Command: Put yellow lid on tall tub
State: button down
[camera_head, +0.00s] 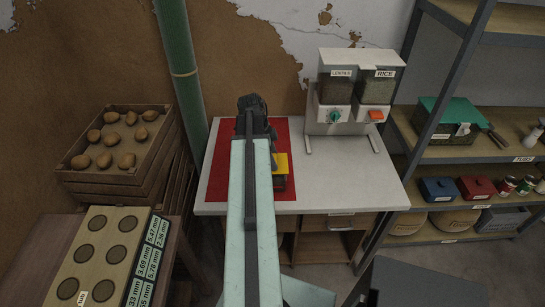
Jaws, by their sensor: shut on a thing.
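A yellow lid (282,163) shows just to the right of my arm, over the red mat (219,172) on the light table. My gripper (271,139) is a dark shape at the far end of the arm, pointing down and shut on the yellow lid. The arm hides its fingertips and the left part of the lid. A dark and red tub-like thing (280,184) shows directly below the lid in the picture. Its height and whether the lid touches it cannot be told.
A dispenser marked lentils and rice (355,90) stands at the table's back right. The table (350,185) is clear in front of it. A green pipe (183,75) and a crate of potatoes (118,140) stand left. Shelves (470,155) with boxes and cans stand right.

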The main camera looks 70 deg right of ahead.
jog(key=shift+f+b, duration=0.35)
jog(key=shift+b, duration=0.05)
dwell(0.8)
grip_release()
dwell(0.4)
jog(key=shift+r, duration=0.15)
jog(key=p+v, duration=0.6)
jog(key=shift+w+a+r+p, duration=0.1)
jog(key=shift+r+p, duration=0.3)
jog(key=p+v, duration=0.7)
jog(key=shift+w+r, duration=0.15)
jog(key=shift+r, duration=0.2)
